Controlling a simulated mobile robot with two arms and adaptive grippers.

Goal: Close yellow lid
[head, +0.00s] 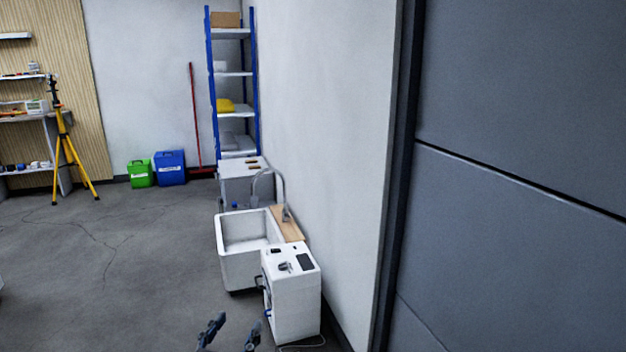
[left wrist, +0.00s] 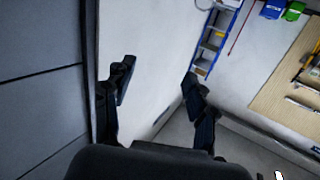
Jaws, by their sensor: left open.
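I cannot make out a yellow lid for certain in either view. A small yellow item (head: 226,105) lies on a middle shelf of the blue rack, too far off to tell what it is. My left gripper (head: 230,334) is at the bottom edge of the head view, in front of the white machine, with its two dark fingers apart. In the left wrist view the gripper (left wrist: 160,92) is open with nothing between its fingers. My right gripper is in neither view.
A white machine (head: 292,300) and a white sink (head: 246,262) stand along the wall. Behind are the blue rack (head: 231,73), a green box (head: 139,173), a blue box (head: 170,167) and a yellow tripod (head: 70,150). A grey panel (head: 520,180) fills the right.

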